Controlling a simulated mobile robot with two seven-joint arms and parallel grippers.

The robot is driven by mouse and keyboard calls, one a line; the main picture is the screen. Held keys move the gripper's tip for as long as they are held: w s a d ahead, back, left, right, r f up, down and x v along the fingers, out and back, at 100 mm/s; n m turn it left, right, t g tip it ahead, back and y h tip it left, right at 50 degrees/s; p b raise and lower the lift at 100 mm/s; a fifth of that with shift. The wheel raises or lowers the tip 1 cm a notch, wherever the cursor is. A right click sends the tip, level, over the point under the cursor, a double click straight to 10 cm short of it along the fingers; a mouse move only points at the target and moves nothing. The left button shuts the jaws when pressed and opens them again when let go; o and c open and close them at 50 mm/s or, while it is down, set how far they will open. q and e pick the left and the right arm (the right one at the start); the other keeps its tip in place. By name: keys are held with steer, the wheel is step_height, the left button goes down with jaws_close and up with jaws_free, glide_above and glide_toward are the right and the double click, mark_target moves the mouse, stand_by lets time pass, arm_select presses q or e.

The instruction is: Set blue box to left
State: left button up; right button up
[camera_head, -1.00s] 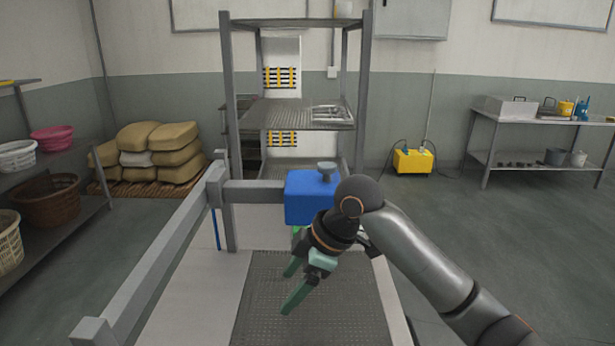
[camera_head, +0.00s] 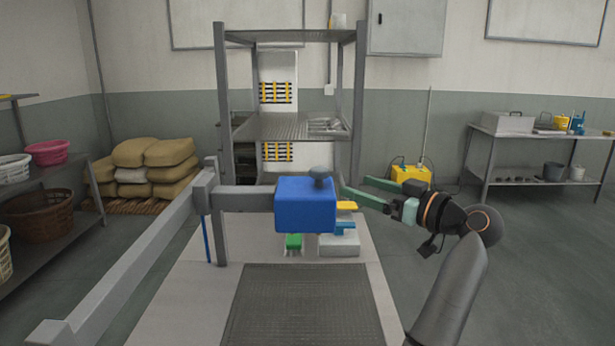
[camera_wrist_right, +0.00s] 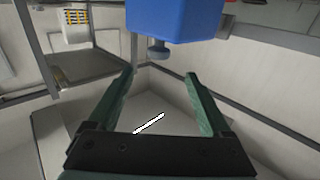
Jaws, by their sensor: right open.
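The blue box (camera_head: 305,207) is mounted at the end of a grey horizontal arm (camera_head: 245,198), with a grey knob (camera_head: 319,178) on top. My right gripper (camera_head: 355,187) is open and empty just right of the box, its green fingers pointing left. In the right wrist view the blue box (camera_wrist_right: 180,18) and its knob (camera_wrist_right: 158,50) appear upside down, beyond the open fingertips (camera_wrist_right: 160,74). The knob lies roughly in line with the gap between the fingers and is not held. My left gripper is not in view.
A grey rail (camera_head: 135,255) runs along the left. A metal rack (camera_head: 222,130) stands behind. The perforated plate (camera_head: 305,305) in front is clear.

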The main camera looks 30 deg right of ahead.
mark_target(327, 175)
steer(key=p+x, duration=0.2)
steer(key=x, duration=1)
steer(key=shift+w+p, duration=0.25)
steer(key=shift+p, duration=0.15)
steer(key=shift+d, duration=0.1)
jaws_close()
stand_by(0.3)
